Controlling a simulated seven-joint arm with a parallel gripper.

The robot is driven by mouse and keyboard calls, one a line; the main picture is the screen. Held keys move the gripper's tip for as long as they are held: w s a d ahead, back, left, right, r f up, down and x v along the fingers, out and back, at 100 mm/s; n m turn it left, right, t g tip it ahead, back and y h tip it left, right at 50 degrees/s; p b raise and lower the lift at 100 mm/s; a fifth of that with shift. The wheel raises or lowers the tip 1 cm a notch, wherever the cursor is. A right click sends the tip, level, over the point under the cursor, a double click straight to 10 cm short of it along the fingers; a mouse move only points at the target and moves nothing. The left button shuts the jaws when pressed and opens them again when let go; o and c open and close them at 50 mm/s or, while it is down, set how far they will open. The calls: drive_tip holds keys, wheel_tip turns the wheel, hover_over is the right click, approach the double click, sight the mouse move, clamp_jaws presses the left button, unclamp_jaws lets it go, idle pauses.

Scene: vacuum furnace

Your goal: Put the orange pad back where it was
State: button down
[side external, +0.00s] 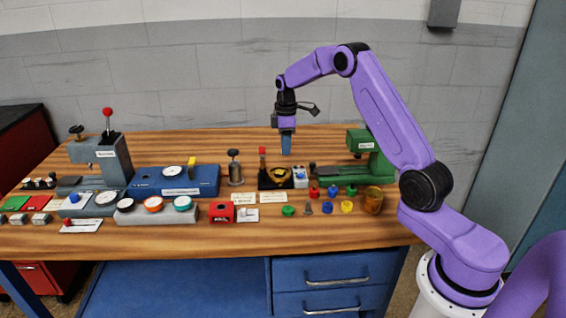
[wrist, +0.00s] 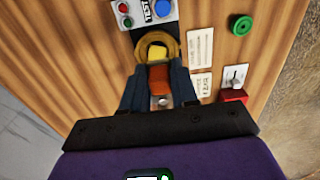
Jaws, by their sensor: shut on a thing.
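My gripper (side external: 287,152) is raised above the bench with its blue fingers pointing down, over the area of a black holder. In the wrist view the two fingers (wrist: 160,80) stand on either side of the orange pad (wrist: 160,78), and they are shut on it. The pad is too small or hidden by the fingers to make out in the side view. Beyond it in the wrist view is a brass ring (wrist: 172,46) with a yellow block (wrist: 157,52) in it. The ring sits in the black holder (side external: 265,184) on the bench.
A box with red and blue buttons (side external: 300,178) stands right of the holder, and a red-topped post (side external: 262,155) rises at its left. A green machine (side external: 375,155) is further right. Several coloured knobs and an amber jar (side external: 373,201) lie in front. The back of the bench is clear.

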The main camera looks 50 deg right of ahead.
drive_tip(key=shift+s, duration=0.1)
drive_tip(key=shift+s+a+r, duration=0.15)
drive_tip(key=shift+s+a, duration=0.05)
drive_tip(key=shift+s, duration=0.1)
drive_tip(key=s+a, duration=0.3)
drive_tip(key=s, duration=0.7)
drive_tip(key=s+a, duration=0.4)
drive_tip(key=s, duration=0.6)
hover_over(297, 197)
drive_tip(key=f, duration=0.8)
drive_tip(key=shift+s+a+f, duration=0.2)
drive_tip(key=shift+f, duration=0.2)
drive_tip(key=shift+w+f, duration=0.15)
drive_tip(key=shift+f, duration=0.05)
drive_tip(key=shift+w+d+f, duration=0.1)
drive_tip(key=shift+f, duration=1.55)
drive_tip(key=shift+f, duration=0.1)
